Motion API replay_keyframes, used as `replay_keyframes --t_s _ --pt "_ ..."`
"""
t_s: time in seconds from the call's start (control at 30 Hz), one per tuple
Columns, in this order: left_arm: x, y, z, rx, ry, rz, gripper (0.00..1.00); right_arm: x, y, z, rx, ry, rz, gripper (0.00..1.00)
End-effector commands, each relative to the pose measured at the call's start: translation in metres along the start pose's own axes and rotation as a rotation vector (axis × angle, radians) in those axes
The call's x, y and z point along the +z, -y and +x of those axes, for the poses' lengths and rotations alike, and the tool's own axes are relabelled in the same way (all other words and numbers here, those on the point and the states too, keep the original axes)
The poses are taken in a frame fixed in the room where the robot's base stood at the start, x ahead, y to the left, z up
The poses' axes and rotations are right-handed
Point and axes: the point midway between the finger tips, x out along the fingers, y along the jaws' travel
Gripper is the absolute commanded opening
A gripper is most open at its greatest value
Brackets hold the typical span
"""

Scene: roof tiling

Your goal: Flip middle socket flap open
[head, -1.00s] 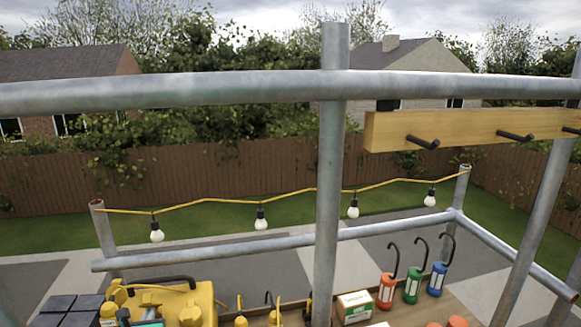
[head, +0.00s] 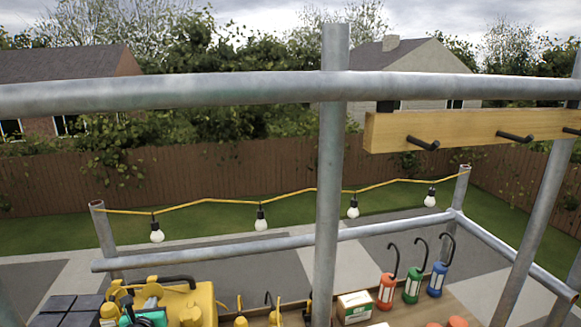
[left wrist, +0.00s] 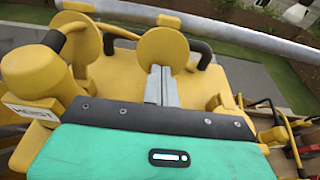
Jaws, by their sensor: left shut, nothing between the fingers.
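The yellow socket box (head: 205,297) is at the bottom left of the head view and fills much of the left wrist view (left wrist: 115,75). Two round yellow flaps show in the wrist view: one at the left (left wrist: 70,40) and one in the middle (left wrist: 162,46), both standing up from the box. My left gripper (left wrist: 160,76) is shut and empty. Its grey fingertips are in front of the middle flap's lower part; I cannot tell whether they touch it. In the head view, the gripper's teal body is partly cut off. My right gripper is out of view.
A black carrying handle (head: 172,280) arches over the box. Dark tiles (head: 68,307) lie to its left. A small carton (head: 354,306) and orange, green and blue hooked lamps (head: 412,286) stand to the right. A vertical scaffold pole (head: 329,180) crosses the view.

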Motion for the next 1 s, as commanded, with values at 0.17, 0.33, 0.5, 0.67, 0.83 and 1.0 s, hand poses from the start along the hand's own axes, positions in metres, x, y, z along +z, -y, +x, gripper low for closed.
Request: replay_keyframes --t_s 0.17,0.33,0.5,0.67,0.83,1.0 --pt "0.003 0.000 -0.010 -0.001 -0.001 0.000 0.00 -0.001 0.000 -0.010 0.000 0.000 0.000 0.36" --pt "0.004 0.000 -0.025 -0.001 -0.001 0.001 0.00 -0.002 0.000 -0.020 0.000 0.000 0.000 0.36" --pt "0.005 0.000 -0.038 0.000 -0.001 0.002 0.00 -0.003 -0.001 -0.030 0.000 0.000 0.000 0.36" --pt "0.006 0.000 -0.051 0.000 -0.001 0.001 0.00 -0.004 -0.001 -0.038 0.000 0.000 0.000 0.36" --pt "0.006 0.000 -0.064 -0.001 -0.001 0.000 0.00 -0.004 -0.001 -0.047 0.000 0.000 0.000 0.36" --pt "0.007 0.000 -0.078 -0.001 -0.001 0.001 0.00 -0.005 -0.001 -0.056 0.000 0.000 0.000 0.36"
